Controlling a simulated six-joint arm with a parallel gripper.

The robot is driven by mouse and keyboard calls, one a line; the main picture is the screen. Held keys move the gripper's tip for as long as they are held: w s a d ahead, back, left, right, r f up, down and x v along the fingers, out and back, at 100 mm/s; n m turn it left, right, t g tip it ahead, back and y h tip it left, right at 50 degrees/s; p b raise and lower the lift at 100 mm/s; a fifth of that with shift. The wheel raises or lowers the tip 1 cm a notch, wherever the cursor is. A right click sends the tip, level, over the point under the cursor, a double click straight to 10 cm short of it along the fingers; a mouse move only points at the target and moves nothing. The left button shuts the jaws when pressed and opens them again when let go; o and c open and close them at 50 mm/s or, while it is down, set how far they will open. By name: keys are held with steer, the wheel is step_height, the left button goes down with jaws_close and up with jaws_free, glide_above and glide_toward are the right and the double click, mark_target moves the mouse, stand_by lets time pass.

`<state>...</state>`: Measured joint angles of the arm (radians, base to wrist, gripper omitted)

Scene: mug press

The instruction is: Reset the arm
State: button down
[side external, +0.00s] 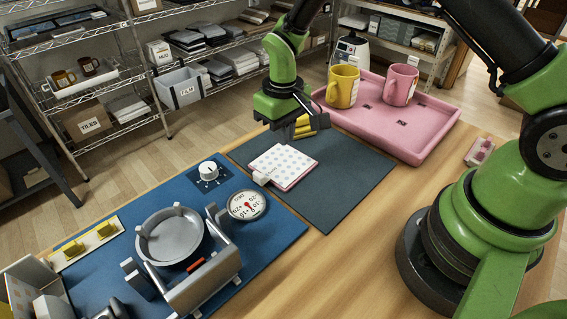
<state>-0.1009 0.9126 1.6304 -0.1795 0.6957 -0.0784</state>
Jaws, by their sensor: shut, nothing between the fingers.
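My green arm comes in from the upper right, and my gripper (291,130) points down over the far part of the dark grey mat (345,178). Its fingers look shut and empty. Just in front of it lies a white sheet or pad with a dotted pattern (284,165) on the mat. Yellow pieces (312,124) show right behind the fingers; I cannot tell whether they touch. The mug press (178,238) stands on the blue mat at lower left, its round basin facing up.
A pink tray (440,118) at the back right holds a yellow mug (343,86) and a pink mug (401,85). A dial gauge (247,205) and a knob (208,171) sit on the blue mat (283,229). Bare wood shows at front centre.

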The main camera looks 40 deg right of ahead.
steer(key=s+r+m+t, duration=0.1)
steer(key=s+r, duration=0.2)
steer(key=r, duration=0.5)
steer(key=s+r+m+t, duration=0.1)
steer(key=s+r+t, duration=0.1)
steer(key=r, duration=0.7)
steer(key=s+r+m+t+y, duration=0.2)
steer(key=s+r+t, duration=0.2)
steer(key=s, duration=1.1)
steer(key=shift+s+d+r, duration=0.4)
steer(key=shift+d+r, duration=0.05)
steer(key=shift+r, duration=1.15)
